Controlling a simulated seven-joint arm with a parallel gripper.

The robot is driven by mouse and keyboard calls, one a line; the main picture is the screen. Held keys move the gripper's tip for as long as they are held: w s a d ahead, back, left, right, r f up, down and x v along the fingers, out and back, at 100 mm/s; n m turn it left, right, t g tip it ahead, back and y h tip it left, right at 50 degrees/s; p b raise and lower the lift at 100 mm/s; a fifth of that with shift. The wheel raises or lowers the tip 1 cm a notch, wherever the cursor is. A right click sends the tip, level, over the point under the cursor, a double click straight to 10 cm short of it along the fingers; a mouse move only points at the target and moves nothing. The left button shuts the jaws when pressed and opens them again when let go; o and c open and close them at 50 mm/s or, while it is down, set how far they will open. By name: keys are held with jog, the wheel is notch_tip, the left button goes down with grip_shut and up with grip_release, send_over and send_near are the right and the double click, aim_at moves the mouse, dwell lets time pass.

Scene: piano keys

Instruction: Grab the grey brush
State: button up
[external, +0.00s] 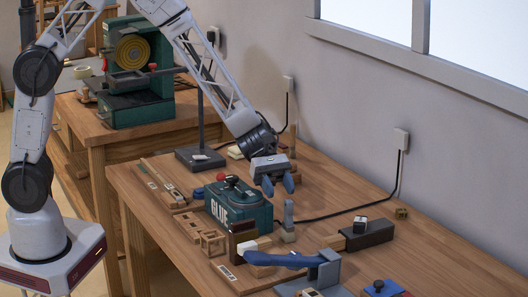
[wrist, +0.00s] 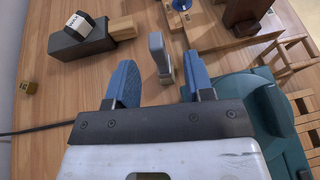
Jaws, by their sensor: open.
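The grey brush (external: 288,213) stands upright on the wooden table, with a grey handle and a paler base, just right of the green glue box (external: 240,203). In the wrist view the brush (wrist: 157,48) shows beyond the gap between my two blue fingers, closer to the right finger. My gripper (external: 278,184) is open and empty, pointing down above and slightly left of the brush. In the wrist view my gripper (wrist: 160,72) has its fingers wide apart, and neither appears to touch the brush.
A dark block with a wooden handle (external: 368,234) lies to the right, with a small cube on top. A blue-handled tool (external: 290,259) lies in front. A black cable (external: 345,212) crosses the table behind.

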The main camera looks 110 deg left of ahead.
aim_at(289, 200)
jog(key=shift+w+d, duration=0.15)
jog(key=shift+x, duration=1.75)
jog(key=shift+w+d+f, duration=0.1)
jog(key=shift+w+d, duration=0.4)
jog(key=shift+w, duration=0.15)
jog(key=shift+c, duration=0.5)
grip_shut()
